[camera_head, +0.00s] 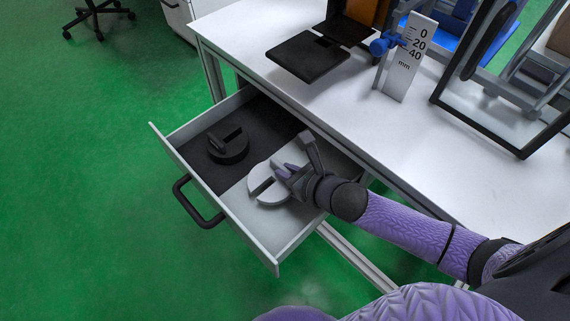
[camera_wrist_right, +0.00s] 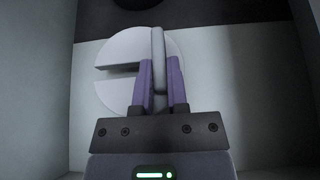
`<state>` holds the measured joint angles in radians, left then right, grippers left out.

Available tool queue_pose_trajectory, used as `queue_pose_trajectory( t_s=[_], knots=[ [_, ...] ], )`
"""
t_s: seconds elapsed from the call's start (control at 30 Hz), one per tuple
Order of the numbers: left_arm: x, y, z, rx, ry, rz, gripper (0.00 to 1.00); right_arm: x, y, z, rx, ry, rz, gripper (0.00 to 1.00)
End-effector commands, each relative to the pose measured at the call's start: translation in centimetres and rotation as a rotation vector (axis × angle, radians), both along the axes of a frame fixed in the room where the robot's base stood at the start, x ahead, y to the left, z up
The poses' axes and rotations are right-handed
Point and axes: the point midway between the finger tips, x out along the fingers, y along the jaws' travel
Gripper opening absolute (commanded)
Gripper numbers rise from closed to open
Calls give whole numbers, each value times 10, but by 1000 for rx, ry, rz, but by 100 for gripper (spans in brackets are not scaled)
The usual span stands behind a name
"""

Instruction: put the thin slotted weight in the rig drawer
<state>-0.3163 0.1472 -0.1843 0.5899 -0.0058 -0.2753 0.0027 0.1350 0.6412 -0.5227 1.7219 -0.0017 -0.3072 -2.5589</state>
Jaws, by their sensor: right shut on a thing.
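The rig drawer (camera_head: 278,238) is pulled open under the white table. A light grey slotted weight (camera_head: 266,196) is inside the drawer outline, over the bare pale part of its floor. It also shows in the right wrist view (camera_wrist_right: 115,92), its slot opening to the left. My right gripper (camera_head: 287,172) reaches into the drawer and is shut on this weight's upright grey tab (camera_wrist_right: 158,75). I cannot tell whether the weight touches the drawer floor. A black slotted weight (camera_head: 229,148) lies on the dark mat in the drawer. My left gripper is not in view.
The drawer's black handle (camera_head: 197,204) is on its front. On the white table (camera_head: 300,92) stand a black plate (camera_head: 308,57), a white scale marked in mm (camera_head: 408,58) and a black frame (camera_head: 490,119). The drawer's near pale end is clear.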

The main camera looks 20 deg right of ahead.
Motion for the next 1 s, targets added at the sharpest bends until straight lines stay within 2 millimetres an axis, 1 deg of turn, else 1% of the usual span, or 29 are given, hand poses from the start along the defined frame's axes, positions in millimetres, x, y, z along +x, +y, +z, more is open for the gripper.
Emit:
queue_pose_trajectory(
  t_s=[0.03,0.1,0.27,0.43,0.47,0.5,0.57,0.6,0.63,0.87,0.97,1.0],
  knots=[
    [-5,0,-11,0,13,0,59,0,1,-16,5,3,-1,0],
    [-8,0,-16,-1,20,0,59,0,0,-24,4,3,-2,0],
    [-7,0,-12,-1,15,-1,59,1,0,-19,2,-3,0,0],
    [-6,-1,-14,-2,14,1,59,1,0,-22,2,-3,0,0],
    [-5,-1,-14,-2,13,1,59,0,0,-24,-1,2,-1,20],
    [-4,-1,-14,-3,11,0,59,0,0,-23,-1,1,-1,28],
    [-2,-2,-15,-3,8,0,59,0,0,-23,0,1,-1,41],
    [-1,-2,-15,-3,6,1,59,0,0,-23,0,1,-1,49],
    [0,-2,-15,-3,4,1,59,0,0,-23,0,1,-1,53],
    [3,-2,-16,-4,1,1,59,0,0,-23,0,1,-1,53],
    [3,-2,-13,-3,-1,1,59,-1,0,-18,0,1,-1,53],
    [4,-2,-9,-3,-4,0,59,-6,-2,-15,0,2,-1,53]
  ],
)
